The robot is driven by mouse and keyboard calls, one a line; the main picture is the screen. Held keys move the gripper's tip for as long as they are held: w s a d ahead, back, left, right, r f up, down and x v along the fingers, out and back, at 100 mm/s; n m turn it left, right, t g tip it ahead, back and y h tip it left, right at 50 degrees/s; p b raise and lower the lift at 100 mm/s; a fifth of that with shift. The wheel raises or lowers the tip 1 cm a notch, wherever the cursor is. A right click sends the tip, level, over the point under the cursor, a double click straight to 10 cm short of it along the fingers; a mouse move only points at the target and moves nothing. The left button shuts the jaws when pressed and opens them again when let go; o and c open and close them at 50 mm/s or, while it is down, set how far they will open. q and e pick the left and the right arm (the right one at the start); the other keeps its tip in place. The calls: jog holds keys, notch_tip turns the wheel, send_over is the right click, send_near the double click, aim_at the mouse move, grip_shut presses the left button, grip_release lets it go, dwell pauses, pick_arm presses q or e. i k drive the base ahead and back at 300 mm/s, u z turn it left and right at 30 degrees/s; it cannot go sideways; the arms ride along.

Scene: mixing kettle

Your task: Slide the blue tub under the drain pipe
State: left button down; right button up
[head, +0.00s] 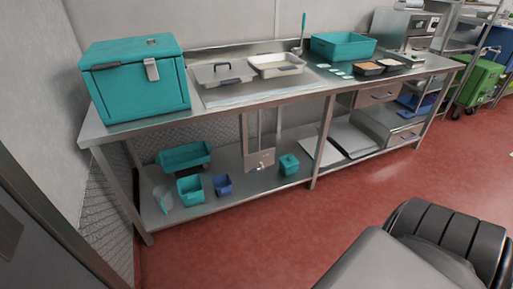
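I cannot tell for sure which container is the task's blue tub. A small dark blue container (223,185) stands on the lower shelf of the steel table, right of a teal square container (190,191). A wide teal tub (342,46) is on the tabletop near the back wall. Thin upright metal bars with a metal box (260,160) show under the table's middle; I cannot tell whether a drain pipe is among them. No mixing kettle is recognisable. Neither of my grippers is in view.
The steel table (240,102) carries a teal lidded box (136,80), metal pans and food trays. Its lower shelf (225,200) also holds other teal containers and flat trays. Red floor (240,245) is open in front. A green wheeled bin (480,85) stands at right.

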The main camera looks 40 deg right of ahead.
aim_at(222, 184)
jog(key=z, duration=1.05)
jog(key=i, duration=1.7)
jog(key=z, duration=0.6)
